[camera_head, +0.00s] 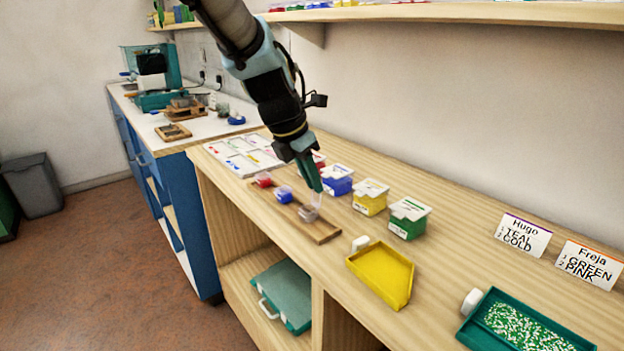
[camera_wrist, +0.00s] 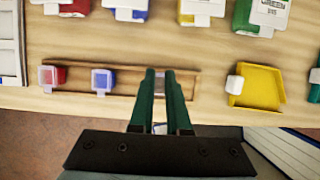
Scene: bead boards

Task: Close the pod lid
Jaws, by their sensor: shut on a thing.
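A wooden rack (camera_head: 325,236) on the bench holds a red pod (camera_head: 263,180), a blue pod (camera_head: 284,195) and a greyish pod (camera_head: 308,214) at its near right end. The greyish pod's clear lid (camera_head: 317,200) stands up from it, not lying flat. My gripper (camera_head: 317,189) is over this pod, shut on the lid. In the wrist view my gripper (camera_wrist: 168,75) has its fingers close together and hides most of this pod. The red pod (camera_wrist: 52,76) and blue pod (camera_wrist: 102,80) lie to its left there, with clear lids.
Behind the rack stand lidded boxes: red, blue (camera_head: 338,182), yellow (camera_head: 370,203) and green (camera_head: 408,226). A yellow scoop tray (camera_head: 398,262) lies to the right, and a teal tray of beads (camera_head: 470,330) further on. Name cards (camera_head: 523,236) stand at the back right.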

